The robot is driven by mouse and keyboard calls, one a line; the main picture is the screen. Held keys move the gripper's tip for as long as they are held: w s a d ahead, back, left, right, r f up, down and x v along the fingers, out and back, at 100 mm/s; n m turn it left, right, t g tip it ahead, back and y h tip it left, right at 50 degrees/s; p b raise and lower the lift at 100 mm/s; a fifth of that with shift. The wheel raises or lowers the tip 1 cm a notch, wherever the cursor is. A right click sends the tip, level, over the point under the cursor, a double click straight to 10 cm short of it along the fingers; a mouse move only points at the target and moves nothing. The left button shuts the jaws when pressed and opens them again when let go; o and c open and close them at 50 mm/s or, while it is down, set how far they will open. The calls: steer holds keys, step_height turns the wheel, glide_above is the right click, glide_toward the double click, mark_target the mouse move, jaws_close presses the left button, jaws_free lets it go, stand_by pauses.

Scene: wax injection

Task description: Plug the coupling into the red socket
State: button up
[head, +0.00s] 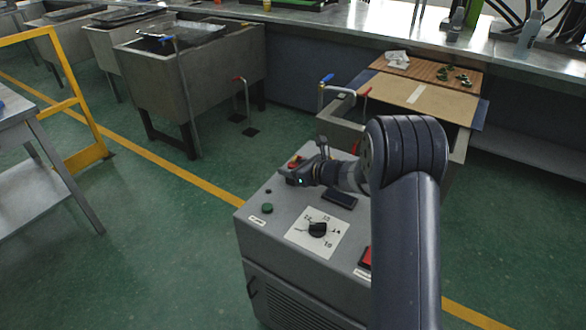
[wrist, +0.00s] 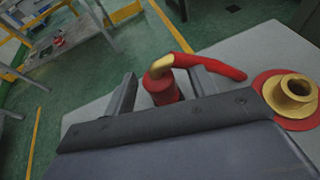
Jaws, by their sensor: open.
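The coupling (wrist: 163,88) has a red body, a brass elbow and a red hose or sleeve running off to the right. In the wrist view it shows between the two fingers of my gripper (wrist: 166,78); the fingers are open and I cannot tell whether either touches it. The red socket (wrist: 267,85) is a red ring around a brass fitting, to the right of the coupling and apart from it. In the head view my gripper (head: 290,177) is low over the far left part of the grey cabinet. A small red-orange spot shows beside it, too small to identify.
The grey cabinet (head: 275,235) carries a dial (head: 318,229), a green button (head: 267,208) and a red switch (head: 365,257). Behind it stands a basin with a wooden board (head: 425,92). Grey tubs (head: 190,75) stand at the back left.

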steer(key=shift+w+a, duration=0.1)
steer(key=shift+a, duration=0.05)
steer(key=c, duration=1.1)
